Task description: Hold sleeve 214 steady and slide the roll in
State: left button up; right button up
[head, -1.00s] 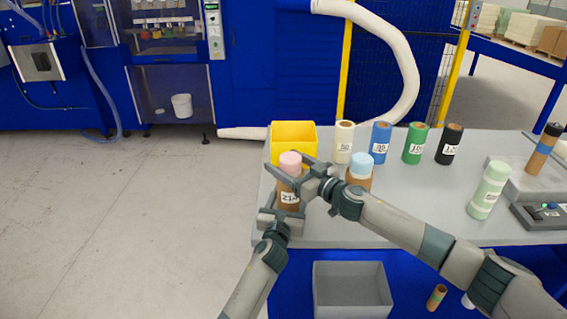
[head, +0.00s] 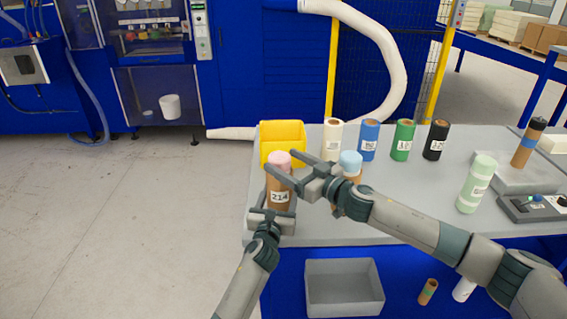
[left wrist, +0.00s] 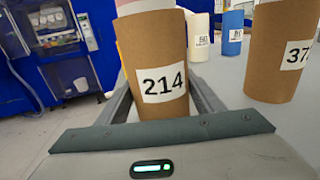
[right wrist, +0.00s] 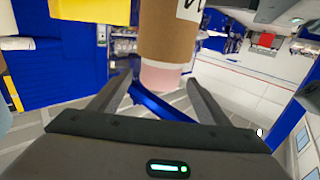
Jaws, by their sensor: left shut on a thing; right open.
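Sleeve 214 (head: 279,190) is a brown cardboard tube standing upright near the table's left edge. A pink roll (head: 279,157) sticks out of its top; how deep it sits is hidden. My left gripper (head: 275,207) is shut on the sleeve's lower part, below the label. The left wrist view shows sleeve 214 (left wrist: 162,75) between the fingers. My right gripper (head: 279,162) is open at the height of the pink roll, its fingers pointing left. In the right wrist view the pink roll (right wrist: 160,76) lies between the fingertips; contact cannot be told.
Another brown sleeve (left wrist: 283,50) with a blue roll (head: 351,162) stands close right, partly behind my right gripper. A yellow bin (head: 283,142) is behind. White, blue, green and black rolls line the back. A grey bin (head: 344,285) sits below the front edge.

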dwell(0.4)
pick_arm(q)
jog(key=o, duration=1.2)
jog(key=shift+s, duration=0.1)
jog(key=s, duration=0.4)
jog(key=s+a, duration=0.1)
jog(key=s, duration=0.2)
jog(key=s+a, duration=0.1)
jog(key=s, duration=0.3)
jog(key=shift+s+a, duration=0.2)
jog(key=shift+s, duration=0.1)
jog(key=shift+d+f, duration=0.1)
